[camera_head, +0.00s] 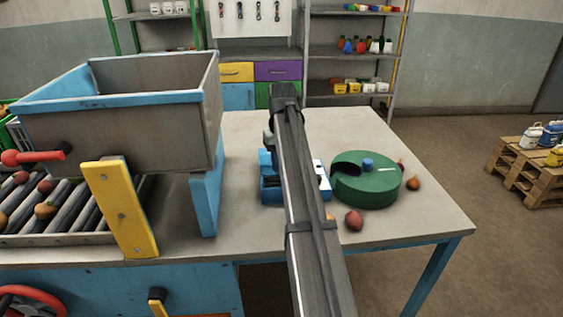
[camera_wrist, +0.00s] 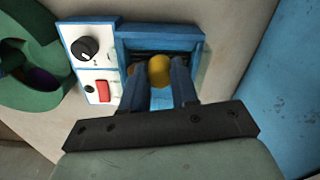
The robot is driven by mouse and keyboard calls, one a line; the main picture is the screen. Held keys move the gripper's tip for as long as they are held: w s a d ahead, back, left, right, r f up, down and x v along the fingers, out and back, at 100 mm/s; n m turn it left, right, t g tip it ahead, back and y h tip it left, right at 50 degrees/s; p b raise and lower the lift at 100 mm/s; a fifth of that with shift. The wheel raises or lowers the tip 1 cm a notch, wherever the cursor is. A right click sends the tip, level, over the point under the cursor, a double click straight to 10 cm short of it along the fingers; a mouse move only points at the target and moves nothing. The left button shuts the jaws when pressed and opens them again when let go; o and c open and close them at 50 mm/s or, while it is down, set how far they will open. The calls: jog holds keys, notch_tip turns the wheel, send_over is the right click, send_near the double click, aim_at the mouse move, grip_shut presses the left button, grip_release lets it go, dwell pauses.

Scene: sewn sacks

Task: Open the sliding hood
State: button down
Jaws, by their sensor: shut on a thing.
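A blue machine (camera_wrist: 125,45) with a white control panel (camera_wrist: 78,62) stands on the table. In the wrist view a yellow knob (camera_wrist: 159,69) sits within its blue frame, in front of a dark slotted part. My gripper (camera_wrist: 160,78) is shut on the yellow knob, with one finger on either side. I cannot tell the hood's edges clearly or how far it stands open. In the head view the machine (camera_head: 270,190) is partly hidden behind my arm, and my fingers do not show there.
A round green container (camera_head: 370,190) stands right of the machine, with several onions (camera_head: 354,220) around it. A large grey-and-blue bin (camera_head: 130,135) rises on the left over a roller track. A yellow lever plate (camera_head: 120,208) stands before it. The table's right front corner is clear.

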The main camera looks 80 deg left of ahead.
jog(key=a, duration=1)
jog(key=shift+a, duration=0.2)
jog(key=shift+d, duration=0.1)
jog(key=c, duration=0.8)
grip_release()
jog(key=shift+c, duration=0.2)
notch_tip(320, 180, up, 14)
jog(key=shift+f, duration=0.1)
